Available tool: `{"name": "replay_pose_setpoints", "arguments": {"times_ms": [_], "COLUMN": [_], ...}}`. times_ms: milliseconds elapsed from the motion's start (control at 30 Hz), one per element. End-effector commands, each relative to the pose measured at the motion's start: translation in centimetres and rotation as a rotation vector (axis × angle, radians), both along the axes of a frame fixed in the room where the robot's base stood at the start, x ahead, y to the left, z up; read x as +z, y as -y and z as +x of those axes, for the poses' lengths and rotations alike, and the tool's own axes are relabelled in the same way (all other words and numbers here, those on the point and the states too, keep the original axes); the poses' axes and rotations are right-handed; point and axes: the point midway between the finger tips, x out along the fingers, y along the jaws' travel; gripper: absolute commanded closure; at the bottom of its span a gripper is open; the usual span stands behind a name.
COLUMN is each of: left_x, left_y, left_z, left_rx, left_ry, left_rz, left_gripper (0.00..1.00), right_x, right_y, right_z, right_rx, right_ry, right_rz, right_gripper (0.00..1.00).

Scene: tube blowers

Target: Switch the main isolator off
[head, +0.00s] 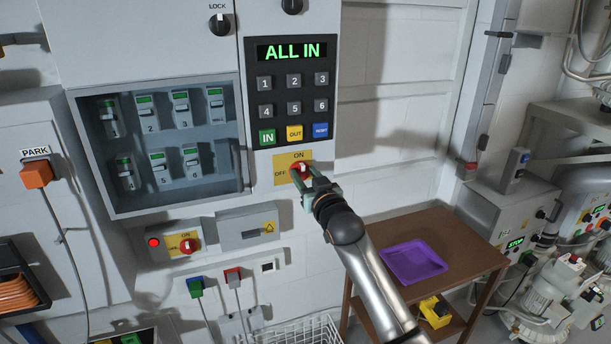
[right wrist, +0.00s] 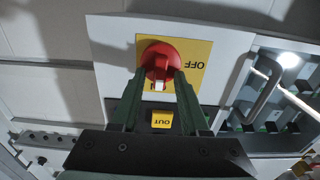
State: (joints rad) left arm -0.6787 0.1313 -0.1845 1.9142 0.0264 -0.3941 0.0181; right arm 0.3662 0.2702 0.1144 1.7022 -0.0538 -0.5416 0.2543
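A red rotary isolator knob (head: 300,170) sits on a yellow plate (head: 283,165) marked ON at the top and OFF at the left, below the keypad. In the right wrist view the knob (right wrist: 158,60) appears upside down, its grip bar and white tip pointing toward the ON mark. My right gripper (head: 306,182) is at this knob. In the right wrist view its two green fingers (right wrist: 159,80) are apart, one on each side of the bar; I cannot tell if they touch it. My left gripper is not in view.
The keypad panel (head: 293,90) shows ALL IN. A windowed cabinet (head: 160,145) stands left of it. A second red knob (head: 188,246) with a yellow plate is lower left. A brown table (head: 440,235) with a purple tray (head: 413,262) stands at right, near my arm.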

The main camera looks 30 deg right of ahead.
Motion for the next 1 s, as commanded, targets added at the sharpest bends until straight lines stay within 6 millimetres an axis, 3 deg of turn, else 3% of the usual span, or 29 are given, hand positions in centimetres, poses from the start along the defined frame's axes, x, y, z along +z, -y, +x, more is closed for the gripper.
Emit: {"name": "replay_pose_setpoints", "arguments": {"times_ms": [67,367,1000], "left_x": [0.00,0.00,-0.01], "left_y": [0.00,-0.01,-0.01], "left_z": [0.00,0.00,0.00], "left_rx": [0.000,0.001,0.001], "left_ry": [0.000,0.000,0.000], "left_rz": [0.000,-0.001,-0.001], "left_gripper": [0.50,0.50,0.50], "right_x": [0.00,0.00,-0.01], "right_y": [0.01,0.00,-0.04], "right_z": [-0.01,-0.03,-0.02], "right_rx": [0.000,0.000,0.000], "right_ry": [0.000,0.000,-0.011], "right_rz": [0.000,0.000,-0.044], "right_gripper": [0.66,0.99,1.00]}}
